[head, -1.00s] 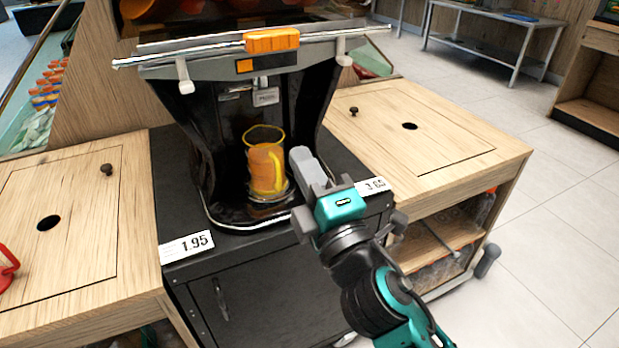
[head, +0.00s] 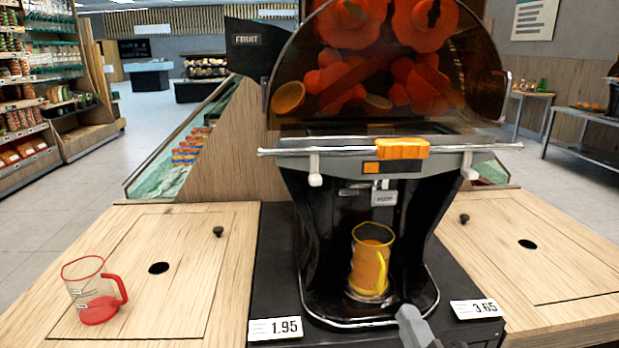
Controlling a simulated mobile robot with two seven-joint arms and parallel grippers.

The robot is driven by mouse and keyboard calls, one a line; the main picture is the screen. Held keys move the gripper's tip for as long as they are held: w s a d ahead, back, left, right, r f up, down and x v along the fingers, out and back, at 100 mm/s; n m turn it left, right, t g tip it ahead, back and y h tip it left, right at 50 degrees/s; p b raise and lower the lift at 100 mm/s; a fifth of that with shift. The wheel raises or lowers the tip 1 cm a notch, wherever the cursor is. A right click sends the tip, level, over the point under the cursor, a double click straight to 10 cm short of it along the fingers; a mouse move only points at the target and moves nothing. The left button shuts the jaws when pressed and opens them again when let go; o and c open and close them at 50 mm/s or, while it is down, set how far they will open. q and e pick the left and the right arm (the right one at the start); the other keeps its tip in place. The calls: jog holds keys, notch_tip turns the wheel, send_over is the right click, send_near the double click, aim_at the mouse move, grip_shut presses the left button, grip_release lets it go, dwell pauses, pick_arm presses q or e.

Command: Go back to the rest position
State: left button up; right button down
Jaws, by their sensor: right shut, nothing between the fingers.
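The orange juicer (head: 290,205) stands in the middle on a black cabinet. A yellow-rimmed jug (head: 370,262) with orange juice stands upright in its bay under the spout. My right gripper (head: 412,325) shows only in part at the bottom edge, in front of the juicer's base and to the right of the jug's foot. It is shut and empty, apart from the jug. The rest of my right arm is mostly out of the picture. My left gripper is not in view.
A clear jug with a red handle (head: 97,290) stands on the left wooden counter (head: 200,280). The right wooden counter (head: 560,270) is clear apart from a knob and a hole. Price cards lie at the cabinet's front. Store shelves stand far left.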

jog(key=s+f+m+g+y, duration=0.1)
jog(key=s+f+m+g, duration=0.4)
jog(key=f, duration=0.6)
jog(key=s+f+m+g+y, duration=0.1)
jog(key=s+f+m+g, duration=0.2)
jog(key=f+m, duration=0.5)
pick_arm(q)
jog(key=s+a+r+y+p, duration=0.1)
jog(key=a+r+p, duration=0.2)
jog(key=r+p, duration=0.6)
jog(key=p, duration=0.5)
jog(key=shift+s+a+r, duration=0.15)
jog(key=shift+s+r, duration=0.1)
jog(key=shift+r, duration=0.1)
pick_arm(e)
notch_tip(320, 180, up, 6)
jog(key=s+d+h, duration=0.1)
jog(key=s+d, duration=0.1)
jog(key=shift+r+n, duration=0.25)
jog(key=shift+n, duration=0.15)
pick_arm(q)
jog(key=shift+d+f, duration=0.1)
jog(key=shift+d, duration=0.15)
